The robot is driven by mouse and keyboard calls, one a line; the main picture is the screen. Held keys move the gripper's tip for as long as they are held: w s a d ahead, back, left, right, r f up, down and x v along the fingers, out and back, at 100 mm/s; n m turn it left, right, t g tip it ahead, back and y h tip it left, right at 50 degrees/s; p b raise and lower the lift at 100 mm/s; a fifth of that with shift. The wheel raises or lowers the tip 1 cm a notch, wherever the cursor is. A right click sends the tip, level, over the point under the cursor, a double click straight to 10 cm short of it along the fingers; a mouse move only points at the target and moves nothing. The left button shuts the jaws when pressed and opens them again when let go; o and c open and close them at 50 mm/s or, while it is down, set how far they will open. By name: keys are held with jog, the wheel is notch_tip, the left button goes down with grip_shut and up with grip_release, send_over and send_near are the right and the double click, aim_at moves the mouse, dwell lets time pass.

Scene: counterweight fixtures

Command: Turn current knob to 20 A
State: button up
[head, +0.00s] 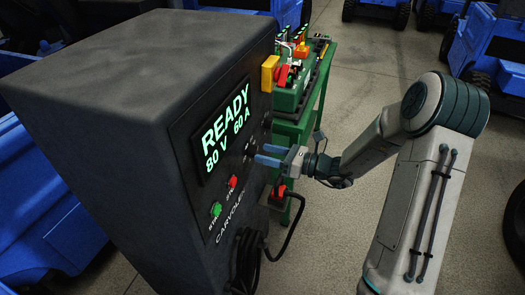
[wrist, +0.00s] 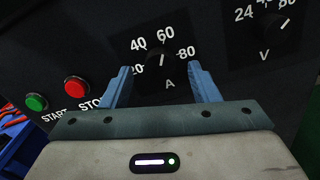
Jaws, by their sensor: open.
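The current knob (wrist: 161,62) is a dark round knob marked A in the wrist view, with a dial running from 20 to 80. Its white pointer line is directed up towards 60. My gripper (wrist: 159,70) is open, its two blue fingers on the left and right of the knob. Whether they touch it cannot be told. In the head view my gripper (head: 264,154) is at the front panel of the dark charger cabinet (head: 120,75), and the knob is hard to make out there. The display (head: 226,130) reads READY, 80 V, 60 A.
The voltage knob (wrist: 281,24), marked V, is to the upper right. A green start button (wrist: 37,102) and a red stop button (wrist: 76,87) are at left. A green bench (head: 301,125) stands beyond my gripper. A black cable (head: 246,258) hangs below the panel.

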jog(key=shift+x, duration=1)
jog(key=c, duration=1)
